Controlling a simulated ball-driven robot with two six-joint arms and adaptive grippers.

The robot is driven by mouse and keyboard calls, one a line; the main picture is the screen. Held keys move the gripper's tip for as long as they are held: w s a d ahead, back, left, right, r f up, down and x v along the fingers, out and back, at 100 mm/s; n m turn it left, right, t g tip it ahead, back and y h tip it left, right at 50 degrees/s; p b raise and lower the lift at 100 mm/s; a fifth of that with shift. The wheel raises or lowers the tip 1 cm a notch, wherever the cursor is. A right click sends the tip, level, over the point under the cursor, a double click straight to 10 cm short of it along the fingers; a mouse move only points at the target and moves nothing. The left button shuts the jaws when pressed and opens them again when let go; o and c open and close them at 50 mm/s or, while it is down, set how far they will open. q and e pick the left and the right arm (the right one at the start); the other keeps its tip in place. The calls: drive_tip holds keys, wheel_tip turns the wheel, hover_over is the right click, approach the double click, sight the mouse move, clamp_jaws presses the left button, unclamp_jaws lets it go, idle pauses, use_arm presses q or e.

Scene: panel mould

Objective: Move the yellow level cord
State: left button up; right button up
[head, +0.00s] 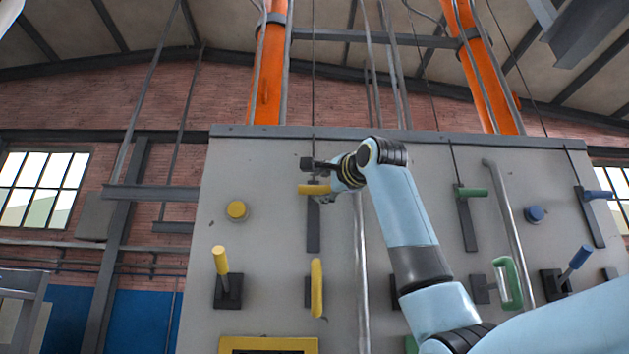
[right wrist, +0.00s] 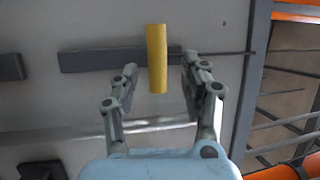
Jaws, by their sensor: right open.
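The yellow level cord shows as a yellow bar handle (head: 314,189) across a dark upright slot plate (head: 313,232), near the top of the grey panel; a thin dark cord runs up from it. My right gripper (head: 328,197) is at the right end of this handle in the head view. In the right wrist view the yellow handle (right wrist: 157,58) appears upright, with its near end between the two spread fingers (right wrist: 158,78). Gaps show on both sides, and the gripper is open and empty. My left gripper is not in view.
A grey pipe (head: 361,285) runs below my right wrist.

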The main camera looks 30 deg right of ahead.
sight(316, 189)
drive_tip(key=p+x, duration=0.1)
drive_tip(key=x, duration=0.3)
drive_tip(key=shift+a+f, duration=0.1)
drive_tip(key=shift+f, duration=0.1)
drive_tip(key=shift+w+d+r+p, duration=0.1)
drive_tip(key=shift+w+d+p, duration=0.2)
drive_tip(key=shift+w+p, duration=0.05)
drive_tip(key=shift+w+a, duration=0.1)
drive_tip(key=shift+w, duration=0.05)
drive_tip(key=shift+c, duration=2)
drive_tip(key=c, duration=0.4)
clamp_jaws()
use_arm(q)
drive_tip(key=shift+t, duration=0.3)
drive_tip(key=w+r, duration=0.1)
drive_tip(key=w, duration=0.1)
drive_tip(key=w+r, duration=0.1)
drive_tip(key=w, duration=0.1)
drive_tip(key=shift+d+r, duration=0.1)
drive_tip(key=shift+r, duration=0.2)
